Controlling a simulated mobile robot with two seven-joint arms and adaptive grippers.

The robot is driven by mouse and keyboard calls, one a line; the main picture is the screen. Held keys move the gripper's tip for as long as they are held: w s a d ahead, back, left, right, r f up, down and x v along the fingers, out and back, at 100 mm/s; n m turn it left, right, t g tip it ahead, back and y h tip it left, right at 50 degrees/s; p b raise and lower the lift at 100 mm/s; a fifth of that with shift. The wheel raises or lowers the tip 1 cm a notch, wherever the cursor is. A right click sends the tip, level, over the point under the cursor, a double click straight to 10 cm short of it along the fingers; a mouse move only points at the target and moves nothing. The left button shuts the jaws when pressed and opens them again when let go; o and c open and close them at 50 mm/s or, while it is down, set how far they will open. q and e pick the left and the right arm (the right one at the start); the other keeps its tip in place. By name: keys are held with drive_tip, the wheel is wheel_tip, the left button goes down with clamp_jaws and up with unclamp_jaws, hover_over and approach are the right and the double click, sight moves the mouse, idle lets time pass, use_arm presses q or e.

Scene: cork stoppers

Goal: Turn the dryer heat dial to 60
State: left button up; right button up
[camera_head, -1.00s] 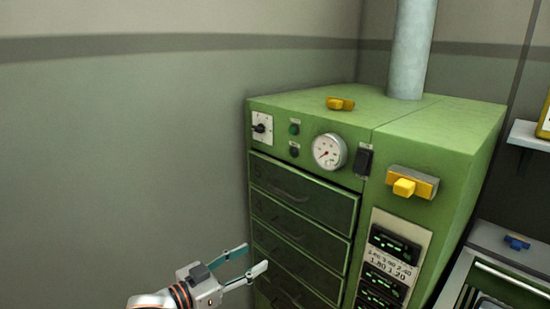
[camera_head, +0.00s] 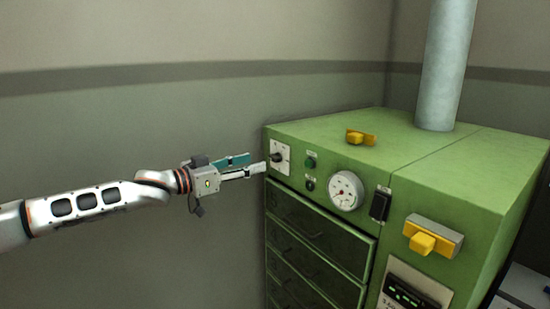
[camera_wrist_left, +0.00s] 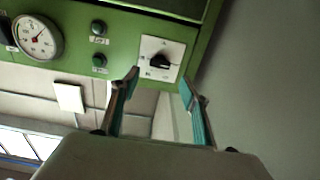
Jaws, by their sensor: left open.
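The green dryer (camera_head: 400,165) stands at the right in the head view. Its heat dial, a black knob on a white square plate (camera_head: 279,157), is at the upper left corner of the front. In the left wrist view the black knob (camera_wrist_left: 160,61) sits ahead of and between the fingertips, apart from them. Marks on the plate are too small to read. My left gripper (camera_head: 250,164) is open, level with the dial and just left of it in the head view; it also shows in the left wrist view (camera_wrist_left: 160,80). My right gripper is not in view.
Beside the dial are a green button (camera_head: 310,163), a dark button (camera_head: 308,184) and a round gauge (camera_head: 345,190). A black switch (camera_head: 380,204) and a yellow handle (camera_head: 431,238) are further right. A yellow piece (camera_head: 361,137) lies on top, near the grey pipe (camera_head: 446,65).

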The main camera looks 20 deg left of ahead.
sight(272, 158)
use_arm(q)
drive_tip(key=x, duration=0.7)
drive_tip(key=shift+c, duration=0.4)
drive_tip(key=c, duration=1)
